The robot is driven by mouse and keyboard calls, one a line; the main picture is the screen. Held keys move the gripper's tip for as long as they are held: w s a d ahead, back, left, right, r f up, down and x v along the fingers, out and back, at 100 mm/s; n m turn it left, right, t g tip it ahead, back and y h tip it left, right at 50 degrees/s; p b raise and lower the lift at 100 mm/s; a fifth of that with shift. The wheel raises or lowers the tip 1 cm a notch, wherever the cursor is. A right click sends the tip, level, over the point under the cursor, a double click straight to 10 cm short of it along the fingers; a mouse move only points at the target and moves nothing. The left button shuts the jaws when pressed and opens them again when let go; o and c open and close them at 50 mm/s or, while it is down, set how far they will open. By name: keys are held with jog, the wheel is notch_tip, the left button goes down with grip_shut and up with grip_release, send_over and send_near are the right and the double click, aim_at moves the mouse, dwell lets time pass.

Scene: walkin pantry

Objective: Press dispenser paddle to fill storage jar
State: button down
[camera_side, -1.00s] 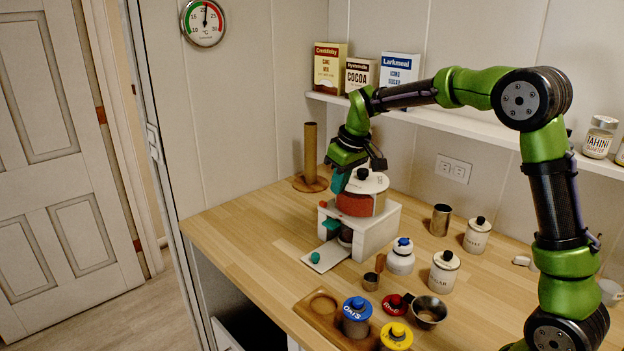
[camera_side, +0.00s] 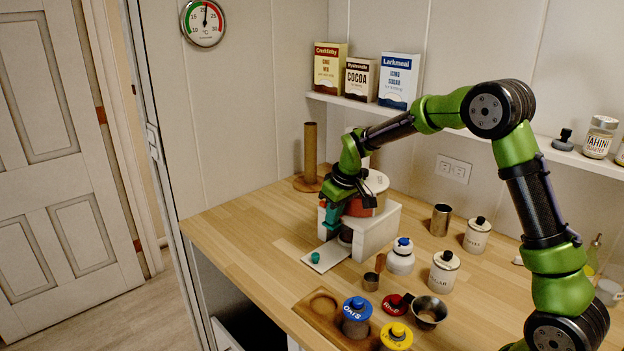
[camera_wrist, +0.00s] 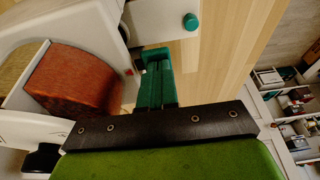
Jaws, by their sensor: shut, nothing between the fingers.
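The dispenser (camera_side: 377,232) is a white stand with a round hopper (camera_side: 380,184) of orange-red contents; these contents (camera_wrist: 75,82) also show at left in the wrist view. A storage jar (camera_side: 345,236) stands partly hidden beneath the hopper, inside the stand. My gripper (camera_side: 328,226) is shut and empty, pointing down at the dispenser's front, where its teal fingers cover the paddle. I cannot tell whether they touch or press it. In the wrist view the shut fingers (camera_wrist: 156,72) are beside the white housing. The jar's fill level is hidden.
A white plate with a teal knob (camera_side: 315,257) lies before the dispenser. A white jar with a blue knob (camera_side: 401,257), a sugar canister (camera_side: 443,273) and a small scoop (camera_side: 371,281) stand to the right. A wooden tray (camera_side: 316,318) lies in front.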

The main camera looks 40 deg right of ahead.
jog(key=shift+s+f, duration=0.15)
jog(key=shift+f, duration=1.2)
jog(key=shift+d, duration=0.1)
jog(key=shift+r, duration=0.45)
notch_tip(320, 180, up, 6)
jog(key=shift+r, duration=0.25)
jog(key=v, duration=1)
jog(key=s+a+f+m+t+y, duration=0.1)
jog(key=s+a, duration=0.4)
jog(key=s, duration=0.6)
jog(key=s+a+m+t+y, duration=0.1)
jog(key=s+a, duration=0.4)
jog(key=s, duration=0.6)
jog(key=shift+s+a+f+m+t, duration=0.4)
jog(key=shift+m+t, duration=0.3)
jog(key=shift+m, duration=0.5)
